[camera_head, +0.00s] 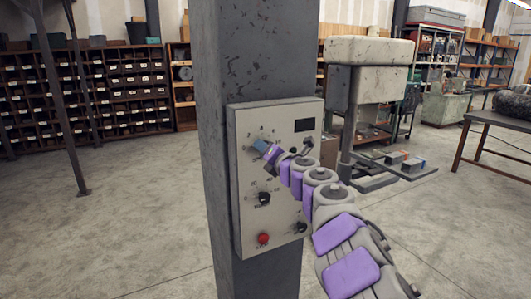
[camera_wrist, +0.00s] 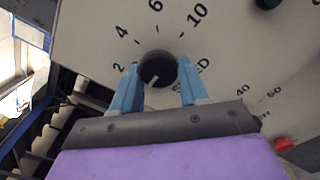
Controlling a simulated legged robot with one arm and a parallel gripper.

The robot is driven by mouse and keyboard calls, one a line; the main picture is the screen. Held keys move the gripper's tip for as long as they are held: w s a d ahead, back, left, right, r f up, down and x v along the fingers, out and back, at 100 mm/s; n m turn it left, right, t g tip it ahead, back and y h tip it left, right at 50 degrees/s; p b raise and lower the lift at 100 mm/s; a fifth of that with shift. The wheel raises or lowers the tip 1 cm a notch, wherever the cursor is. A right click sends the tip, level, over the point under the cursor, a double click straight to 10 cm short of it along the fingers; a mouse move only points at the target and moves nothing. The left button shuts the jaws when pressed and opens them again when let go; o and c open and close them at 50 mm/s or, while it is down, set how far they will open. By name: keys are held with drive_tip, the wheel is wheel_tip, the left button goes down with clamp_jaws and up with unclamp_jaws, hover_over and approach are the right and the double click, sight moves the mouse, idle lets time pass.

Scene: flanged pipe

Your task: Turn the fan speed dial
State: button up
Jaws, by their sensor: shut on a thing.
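The fan speed dial (camera_wrist: 157,70) is a round black knob with a pale pointer line, set in a ring of printed numbers on a pale grey control panel (camera_head: 246,221). In the wrist view its pointer is aimed to the lower left, below the 2. The lettering under the dial is partly hidden. My gripper (camera_wrist: 157,86) has its two blue fingers on either side of the dial, shut on it. In the head view my gripper (camera_head: 262,149) is at the panel's upper left and hides the dial.
The panel is mounted on a grey metal column (camera_head: 213,75). Below the dial are another black knob (camera_head: 264,198), a red button (camera_head: 263,239) and a lower right knob (camera_head: 301,228). Open concrete floor lies on both sides.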

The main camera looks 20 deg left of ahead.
drive_tip(key=shift+w+d+f+n, duration=0.1)
drive_tip(key=shift+f+n, duration=0.05)
drive_tip(key=shift+n, duration=0.35)
drive_tip(key=o, duration=1)
drive_tip(key=shift+w, duration=0.1)
drive_tip(key=shift+o, duration=0.2)
drive_tip(key=b+v, duration=0.2)
drive_tip(key=v, duration=1.5)
idle(0.3)
